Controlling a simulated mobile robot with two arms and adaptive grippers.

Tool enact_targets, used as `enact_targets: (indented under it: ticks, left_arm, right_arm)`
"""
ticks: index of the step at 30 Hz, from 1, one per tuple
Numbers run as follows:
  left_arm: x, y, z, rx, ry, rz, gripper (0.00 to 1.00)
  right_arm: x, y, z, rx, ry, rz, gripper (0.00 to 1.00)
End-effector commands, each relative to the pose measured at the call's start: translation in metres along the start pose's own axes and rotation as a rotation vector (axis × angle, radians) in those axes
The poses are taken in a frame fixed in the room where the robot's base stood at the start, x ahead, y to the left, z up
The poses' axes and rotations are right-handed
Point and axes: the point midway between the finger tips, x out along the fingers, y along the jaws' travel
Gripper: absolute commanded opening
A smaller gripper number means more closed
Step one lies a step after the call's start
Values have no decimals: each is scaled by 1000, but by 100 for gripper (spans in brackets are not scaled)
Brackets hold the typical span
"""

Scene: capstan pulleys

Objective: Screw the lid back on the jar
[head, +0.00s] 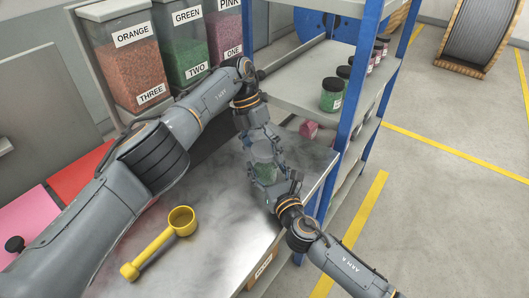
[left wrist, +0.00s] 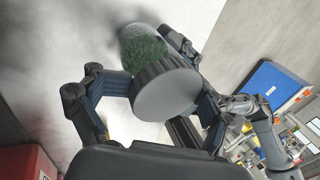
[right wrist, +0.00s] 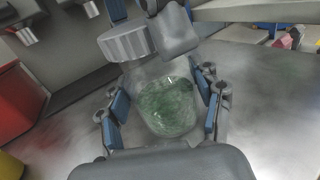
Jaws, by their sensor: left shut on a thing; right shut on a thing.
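The jar (right wrist: 167,108) is clear, with green grains inside. My right gripper (right wrist: 165,106) is shut on its sides and holds it above the bench; the jar also shows in the head view (head: 265,173) and behind the lid in the left wrist view (left wrist: 143,48). The lid (right wrist: 125,43) is a grey ribbed disc. My left gripper (left wrist: 155,98) is shut on the lid (left wrist: 168,94), above the jar mouth. In the right wrist view the lid appears offset to the left of the mouth. I cannot tell whether lid and jar touch.
A yellow scoop (head: 160,244) lies on the metal bench (head: 222,240). Labelled bins of orange (head: 127,60), green and pink grains stand behind. A blue-posted shelf (head: 300,85) with small dark-lidded jars (head: 332,95) is close on the right. Red and pink panels lie at left.

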Motion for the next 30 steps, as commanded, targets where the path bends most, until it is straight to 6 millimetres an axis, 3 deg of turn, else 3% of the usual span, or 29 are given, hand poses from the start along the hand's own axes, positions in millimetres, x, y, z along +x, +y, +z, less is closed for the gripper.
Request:
enact_targets:
  ticks: [17, 18, 21, 30]
  left_arm:
    - [10, 4, 0, -1, 1, -1, 54]
    - [10, 4, 0, -1, 1, -1, 83]
    - [10, 4, 0, 0, 1, -1, 100]
    - [10, 4, 0, 0, 0, 0, 100]
  right_arm:
    - [0, 0, -1, 0, 1, 0, 9]
    - [0, 0, -1, 0, 1, 0, 0]
    - [0, 0, -1, 0, 1, 0, 0]
    - [0, 0, -1, 0, 1, 0, 0]
